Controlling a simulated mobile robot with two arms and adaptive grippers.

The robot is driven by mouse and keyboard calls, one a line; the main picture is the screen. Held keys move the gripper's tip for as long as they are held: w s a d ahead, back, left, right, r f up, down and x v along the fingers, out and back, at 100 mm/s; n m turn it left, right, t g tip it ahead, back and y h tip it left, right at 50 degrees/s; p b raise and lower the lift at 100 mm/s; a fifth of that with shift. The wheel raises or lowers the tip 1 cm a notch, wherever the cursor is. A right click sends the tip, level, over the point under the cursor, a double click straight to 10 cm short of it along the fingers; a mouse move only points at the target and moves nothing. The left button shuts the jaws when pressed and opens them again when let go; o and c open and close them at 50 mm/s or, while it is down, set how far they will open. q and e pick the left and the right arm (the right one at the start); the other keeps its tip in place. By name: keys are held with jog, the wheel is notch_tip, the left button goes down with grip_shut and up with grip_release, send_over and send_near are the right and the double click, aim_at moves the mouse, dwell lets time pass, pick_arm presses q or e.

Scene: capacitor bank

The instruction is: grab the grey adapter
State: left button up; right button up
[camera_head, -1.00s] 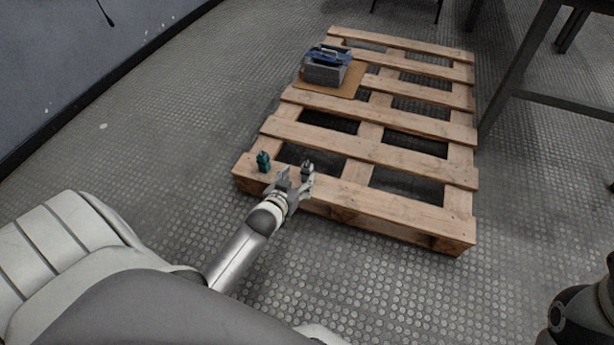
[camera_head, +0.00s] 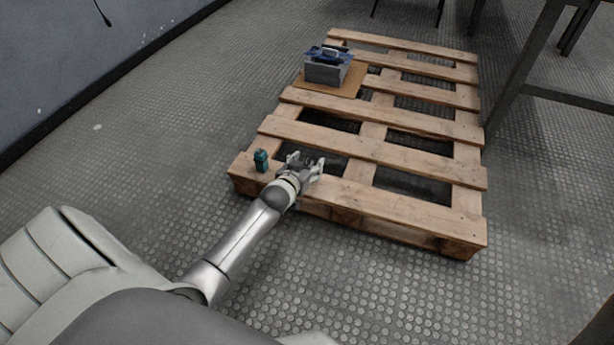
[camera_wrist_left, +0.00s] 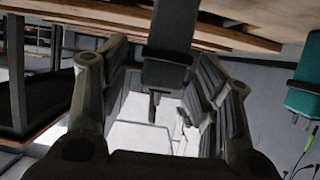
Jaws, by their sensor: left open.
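The grey adapter (camera_wrist_left: 170,45) stands on the pallet's front board and shows dark grey in the left wrist view, where the pallet appears at the top. It is between the two fingers of my left gripper (camera_wrist_left: 160,95), just beyond or level with their tips. The fingers are open, with visible gaps on both sides of the adapter. In the head view my left gripper (camera_head: 306,166) is over the front board and largely hides the adapter. My right gripper is not in view.
A teal adapter (camera_head: 261,161) stands on the pallet's front-left corner, close beside my left gripper; it also shows in the wrist view (camera_wrist_left: 304,82). The wooden pallet (camera_head: 400,207) has open gaps between boards. A grey-blue box (camera_head: 327,66) sits on cardboard at the back.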

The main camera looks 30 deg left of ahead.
pick_arm(q)
jog(key=shift+w+a, duration=0.1)
jog(key=shift+w, duration=0.15)
jog(key=c, duration=1.2)
jog(key=shift+o, duration=0.2)
